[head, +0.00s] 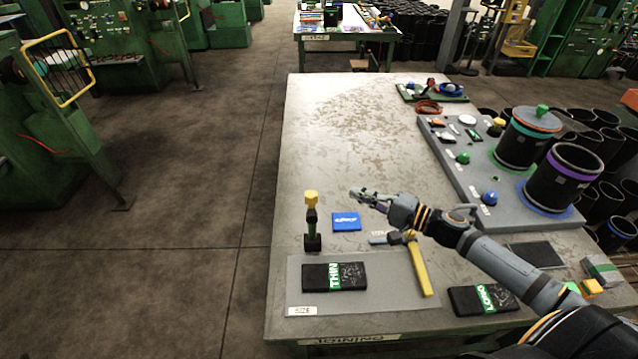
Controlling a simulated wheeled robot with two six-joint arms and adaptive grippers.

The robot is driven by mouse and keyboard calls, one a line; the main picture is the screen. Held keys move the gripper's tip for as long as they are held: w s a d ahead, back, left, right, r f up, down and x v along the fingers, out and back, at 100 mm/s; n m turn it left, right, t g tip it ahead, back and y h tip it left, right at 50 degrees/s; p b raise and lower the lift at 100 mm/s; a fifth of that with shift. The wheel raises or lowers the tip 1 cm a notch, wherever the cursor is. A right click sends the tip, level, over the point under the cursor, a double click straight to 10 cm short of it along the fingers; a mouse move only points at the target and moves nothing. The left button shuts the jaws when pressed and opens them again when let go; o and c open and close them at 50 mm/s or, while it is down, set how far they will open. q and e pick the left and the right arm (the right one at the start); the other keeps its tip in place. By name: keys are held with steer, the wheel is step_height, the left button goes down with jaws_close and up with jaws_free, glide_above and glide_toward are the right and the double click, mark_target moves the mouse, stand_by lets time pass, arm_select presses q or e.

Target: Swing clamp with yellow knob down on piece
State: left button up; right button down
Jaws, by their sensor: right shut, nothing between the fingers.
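The clamp's arm is upright, apart from the piece. My right gripper (355,194) is shut and empty, to the right of the yellow knob and apart from it, above the table behind a blue card. My left gripper is not in view.
A blue card (346,221) lies right of the clamp. A hammer with a yellow handle (419,268) lies under my right arm. A black LONG piece (483,300) is at front right. A grey board (470,180) holds black sleeves (563,178). The table's far left is clear.

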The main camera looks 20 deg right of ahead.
mark_target(312, 220)
arm_select(q)
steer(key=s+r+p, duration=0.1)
steer(key=p, duration=0.1)
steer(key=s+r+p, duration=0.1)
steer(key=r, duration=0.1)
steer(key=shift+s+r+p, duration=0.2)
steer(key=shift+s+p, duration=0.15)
arm_select(e)
steer(key=w+a, duration=0.4)
steer(key=a, duration=0.4)
steer(key=shift+a, duration=0.3)
steer(key=shift+f, duration=0.1)
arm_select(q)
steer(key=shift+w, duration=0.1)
